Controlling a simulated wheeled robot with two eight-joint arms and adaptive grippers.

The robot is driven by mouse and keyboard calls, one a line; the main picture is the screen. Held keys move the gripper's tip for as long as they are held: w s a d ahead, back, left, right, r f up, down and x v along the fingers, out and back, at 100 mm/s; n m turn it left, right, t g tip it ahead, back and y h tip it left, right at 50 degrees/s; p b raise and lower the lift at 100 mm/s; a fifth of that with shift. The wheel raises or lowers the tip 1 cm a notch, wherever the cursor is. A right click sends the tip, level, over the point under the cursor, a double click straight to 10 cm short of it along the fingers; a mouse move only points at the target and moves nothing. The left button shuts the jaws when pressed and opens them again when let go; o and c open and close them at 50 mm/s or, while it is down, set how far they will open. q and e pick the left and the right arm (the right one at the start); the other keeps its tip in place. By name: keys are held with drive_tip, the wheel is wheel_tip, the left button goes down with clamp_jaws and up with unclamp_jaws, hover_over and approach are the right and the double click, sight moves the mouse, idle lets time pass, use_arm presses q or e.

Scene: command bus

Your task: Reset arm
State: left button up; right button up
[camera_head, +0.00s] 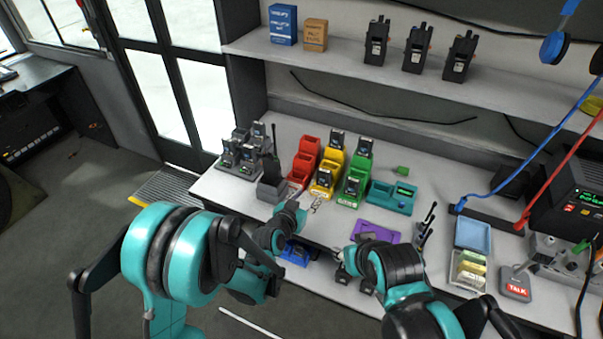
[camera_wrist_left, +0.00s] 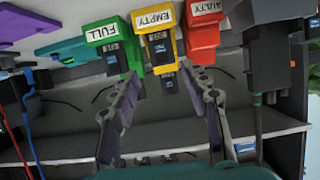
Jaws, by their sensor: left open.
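My left gripper (camera_head: 315,204) is over the front of the bench, just in front of the yellow bin (camera_head: 325,177). In the left wrist view my left gripper (camera_wrist_left: 166,105) is open, its two fingers wide apart with nothing between them. My right gripper (camera_head: 350,262) is low at the bench's front edge, partly hidden by its own arm; its jaws are not clear. The red bin (camera_head: 303,160) and green bin (camera_head: 355,180) stand beside the yellow one. The wrist view shows these bins upside down, labelled FULL, EMPTY and FAULTY.
A grey charger with radios (camera_head: 240,158) is at the bench's left end. A teal device (camera_head: 392,197) and purple tray (camera_head: 375,231) are right of the bins. A blue tray (camera_head: 473,234) stands farther right. Radios (camera_head: 415,48) stand on the upper shelf (camera_head: 340,68).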

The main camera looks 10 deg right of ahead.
use_arm(q)
drive_tip(key=s+a+r+n+y, duration=0.1)
drive_tip(key=s+a+r, duration=0.2)
drive_tip(key=a, duration=0.3)
drive_tip(key=s+a+r+n+g+y, duration=0.1)
drive_tip(key=s+a+r+y, duration=0.15)
drive_tip(key=a, duration=0.25)
drive_tip(key=s+a+r+n, duration=0.1)
drive_tip(key=s+a+r, duration=0.1)
drive_tip(key=a+r, duration=0.3)
drive_tip(key=s+a+f+n+g+y, duration=0.1)
drive_tip(key=s+a+n+g+y, duration=0.2)
drive_tip(key=s+a, duration=1.1)
drive_tip(key=s+y, duration=0.1)
drive_tip(key=s, duration=0.2)
drive_tip(key=shift+n, duration=0.4)
